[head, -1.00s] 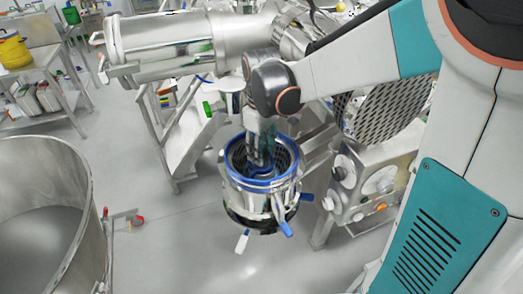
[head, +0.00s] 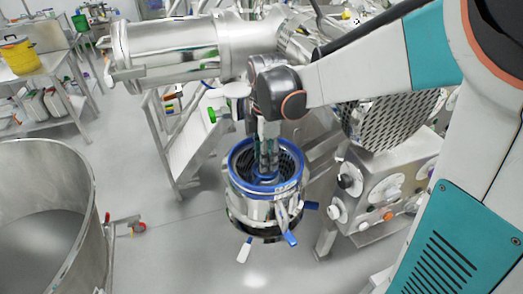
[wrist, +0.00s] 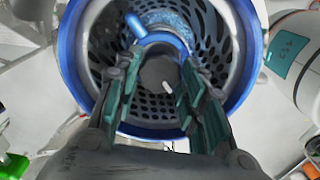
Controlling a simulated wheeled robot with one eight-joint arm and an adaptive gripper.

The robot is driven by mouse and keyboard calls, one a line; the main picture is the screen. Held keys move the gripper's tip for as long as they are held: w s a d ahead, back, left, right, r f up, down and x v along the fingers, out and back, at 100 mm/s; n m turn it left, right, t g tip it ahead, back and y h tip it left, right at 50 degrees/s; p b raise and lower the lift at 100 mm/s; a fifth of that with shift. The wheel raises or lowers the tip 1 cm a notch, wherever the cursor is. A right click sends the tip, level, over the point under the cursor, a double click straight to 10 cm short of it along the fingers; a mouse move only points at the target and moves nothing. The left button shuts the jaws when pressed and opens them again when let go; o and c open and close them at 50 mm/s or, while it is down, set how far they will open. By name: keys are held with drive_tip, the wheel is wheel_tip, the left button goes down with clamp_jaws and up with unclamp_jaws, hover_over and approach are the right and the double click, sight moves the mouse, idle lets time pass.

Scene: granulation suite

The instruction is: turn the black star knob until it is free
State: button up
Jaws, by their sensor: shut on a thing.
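The black star knob (wrist: 158,72) shows in the wrist view as a dark, rounded shape in the middle of a perforated basket, with a small pale mark by it. Its lobes are not clear. My gripper (wrist: 160,62) points down into the basket, its two teal-padded fingers on either side of the knob and shut on it. In the head view my gripper (head: 268,160) reaches down into the blue-rimmed steel housing (head: 236,186), and the knob is hidden there. A blue curved part (wrist: 160,38) lies against the knob's far side in the wrist view.
Blue and white handles (head: 290,238) stick out from the housing's lower side. A control box with knobs (head: 385,195) stands to the right. A large steel drum (head: 75,180) is at left. The floor between drum and housing is mostly clear.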

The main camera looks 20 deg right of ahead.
drive_tip(key=shift+n, duration=1.8)
drive_tip(key=o, duration=1.1)
drive_tip(key=shift+c, duration=0.2)
wheel_tip(320, 180, up, 12)
drive_tip(key=shift+s, duration=0.15)
